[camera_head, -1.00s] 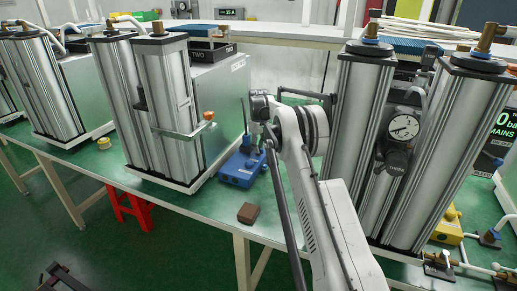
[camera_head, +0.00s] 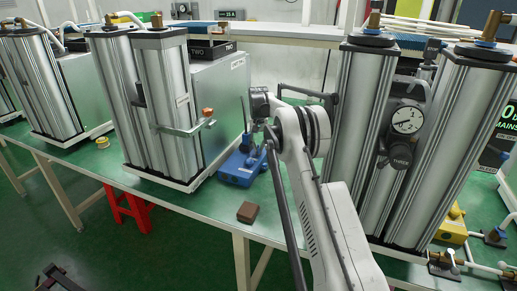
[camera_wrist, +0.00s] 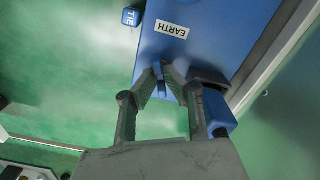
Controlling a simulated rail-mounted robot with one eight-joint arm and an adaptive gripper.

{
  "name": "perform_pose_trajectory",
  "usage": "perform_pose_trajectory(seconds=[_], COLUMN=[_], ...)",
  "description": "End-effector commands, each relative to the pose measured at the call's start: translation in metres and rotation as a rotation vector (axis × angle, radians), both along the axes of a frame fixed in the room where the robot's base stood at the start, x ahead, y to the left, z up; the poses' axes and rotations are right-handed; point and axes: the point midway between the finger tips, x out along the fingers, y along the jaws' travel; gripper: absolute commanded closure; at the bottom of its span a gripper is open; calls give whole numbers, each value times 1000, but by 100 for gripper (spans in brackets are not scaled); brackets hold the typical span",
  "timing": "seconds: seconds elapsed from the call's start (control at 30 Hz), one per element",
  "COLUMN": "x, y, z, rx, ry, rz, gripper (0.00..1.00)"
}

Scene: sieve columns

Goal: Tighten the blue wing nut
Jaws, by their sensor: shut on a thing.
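A blue box (camera_wrist: 200,35) labelled EARTH fills the upper middle of the wrist view. The same blue box (camera_head: 238,177) stands on the green bench in the head view, just left of my arm. My gripper (camera_wrist: 162,70) is over the box's near edge with its two dark fingers close together. A small blue piece, which looks like the blue wing nut (camera_wrist: 161,89), shows between the fingers. They are shut on it, and they hide most of it. In the head view my arm hides the gripper's contact.
A small blue block labelled TIE (camera_wrist: 131,17) lies beside the box. A brown block (camera_head: 247,212) sits near the bench's front edge. Tall metal columns (camera_head: 165,95) stand left, and more columns (camera_head: 362,130) with a gauge (camera_head: 407,120) stand right. Bare bench lies left of the box.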

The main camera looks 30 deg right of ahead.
Motion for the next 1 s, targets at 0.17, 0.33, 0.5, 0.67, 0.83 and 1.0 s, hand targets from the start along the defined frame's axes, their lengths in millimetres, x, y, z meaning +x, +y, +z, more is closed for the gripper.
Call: perform_pose_trajectory(seconds=[0.17, 0.33, 0.5, 0.67, 0.83, 1.0], x=[0, 0, 0, 0, 0, 0], y=[0, 0, 0, 0, 0, 0], z=[0, 0, 0, 0, 0, 0], rx=[0, 0, -1, -1, -1, -1], ry=[-1, -1, -1, -1, -1, -1], rz=[-142, -251, -324, -362, -378, -380], gripper=[100, 100, 100, 100, 100, 100])
